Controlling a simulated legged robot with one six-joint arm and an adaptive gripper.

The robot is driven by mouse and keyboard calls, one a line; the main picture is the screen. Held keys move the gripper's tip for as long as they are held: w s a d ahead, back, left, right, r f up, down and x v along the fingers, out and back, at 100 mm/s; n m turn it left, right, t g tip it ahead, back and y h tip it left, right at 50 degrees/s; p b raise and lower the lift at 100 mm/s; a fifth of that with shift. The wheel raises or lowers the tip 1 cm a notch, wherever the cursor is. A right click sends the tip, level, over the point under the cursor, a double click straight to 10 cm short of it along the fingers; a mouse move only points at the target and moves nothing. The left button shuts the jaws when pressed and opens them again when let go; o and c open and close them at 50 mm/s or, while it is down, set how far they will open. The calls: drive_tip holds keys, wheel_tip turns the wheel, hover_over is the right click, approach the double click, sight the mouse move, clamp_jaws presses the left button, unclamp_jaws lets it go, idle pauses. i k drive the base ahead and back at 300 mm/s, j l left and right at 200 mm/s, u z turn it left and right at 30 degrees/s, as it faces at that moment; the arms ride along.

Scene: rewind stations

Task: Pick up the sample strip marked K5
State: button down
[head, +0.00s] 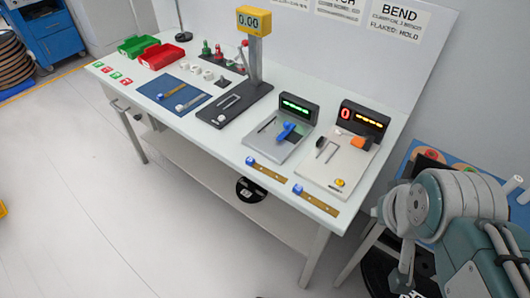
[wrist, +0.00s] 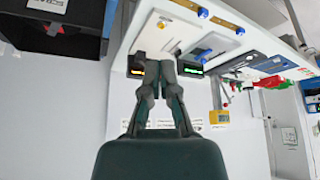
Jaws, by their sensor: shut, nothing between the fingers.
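Two tan strips with blue ends, the near one (head: 322,205) and the far one (head: 270,171), lie along the front edge of the bench (head: 225,146) in the head view. No marking is legible, so I cannot tell which is K5. In the wrist view, tan strips (wrist: 222,22) show at the top on the bench. My gripper (wrist: 162,58) is shut and empty there, with the bench beyond its fingertips. The head view shows my arm at the right, beside the bench.
A bend tester (head: 336,178) with a lit display stands at the bench's right end, a grey device (head: 262,146) with a blue lever left of it. A yellow-headed stand (head: 254,20) and red bin (head: 160,56) are further left. Floor in front is clear.

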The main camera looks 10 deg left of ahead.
sight(250, 161)
drive_tip(key=i+j+z, duration=0.2)
drive_tip(key=j+z, duration=0.25)
drive_tip(key=j, duration=0.55)
drive_tip(key=j+z, duration=0.5)
drive_tip(key=j, duration=0.45)
